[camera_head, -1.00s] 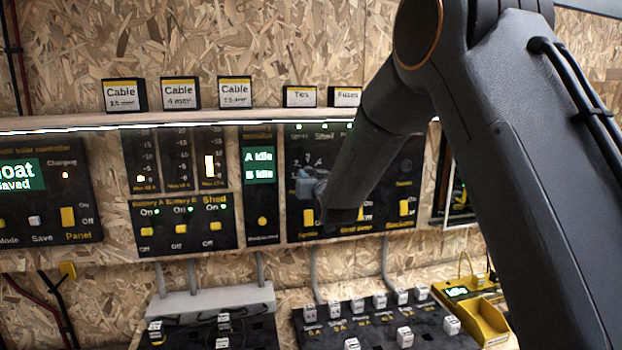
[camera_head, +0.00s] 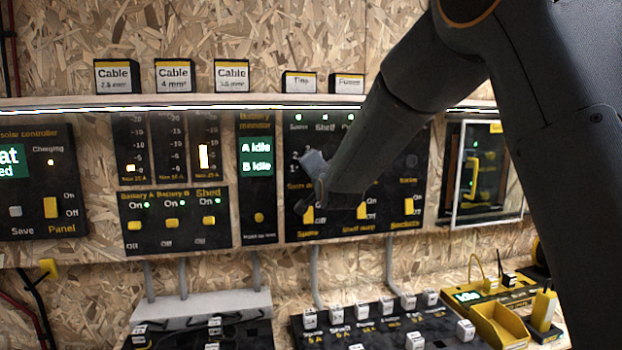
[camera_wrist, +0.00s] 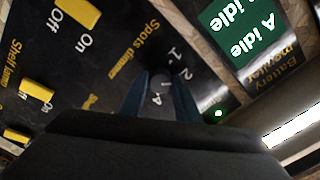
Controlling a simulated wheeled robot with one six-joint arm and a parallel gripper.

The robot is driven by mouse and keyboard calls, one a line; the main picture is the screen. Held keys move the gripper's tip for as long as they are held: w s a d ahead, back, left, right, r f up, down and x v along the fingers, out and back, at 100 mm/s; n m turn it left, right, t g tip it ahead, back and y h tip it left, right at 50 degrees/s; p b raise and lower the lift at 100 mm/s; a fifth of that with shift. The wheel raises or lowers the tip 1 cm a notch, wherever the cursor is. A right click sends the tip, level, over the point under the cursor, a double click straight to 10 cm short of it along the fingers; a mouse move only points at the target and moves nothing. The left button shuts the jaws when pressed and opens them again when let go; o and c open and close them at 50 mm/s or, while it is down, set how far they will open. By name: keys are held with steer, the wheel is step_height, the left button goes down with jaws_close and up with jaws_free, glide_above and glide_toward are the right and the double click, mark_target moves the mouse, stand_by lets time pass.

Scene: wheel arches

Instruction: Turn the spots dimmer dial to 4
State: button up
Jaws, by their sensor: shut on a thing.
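The spots dimmer dial (camera_wrist: 161,80) is a small grey round knob on a black panel, between my fingertips in the wrist view. The figures 1, 2 and 4 show around it, with the yellow words "Spots dimmer" beside it. Which figure it points at I cannot tell. My gripper (camera_wrist: 161,92) is shut on the dial, one blue-grey finger on each side. In the head view my gripper (camera_head: 310,178) is at the left part of the black lighting panel (camera_head: 400,145); my wrist hides most of the dial there.
Yellow rocker switches (camera_head: 409,206) line the panel's lower edge, one (camera_wrist: 77,13) near the dial. The battery monitor (camera_head: 256,150) is just left. A shelf (camera_head: 240,101) with labelled boxes runs above. A glass-fronted case (camera_head: 487,172) is at right, and an angled socket board (camera_head: 385,325) below.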

steer(key=m+b, duration=1.8)
steer(key=b, duration=0.5)
steer(key=shift+f, duration=0.15)
steer(key=shift+m+b, duration=0.5)
steer(key=shift+b, duration=0.05)
steer(key=o, duration=1)
steer(key=shift+o, duration=0.2)
steer(key=v, duration=0.7)
steer(key=shift+s, duration=0.4)
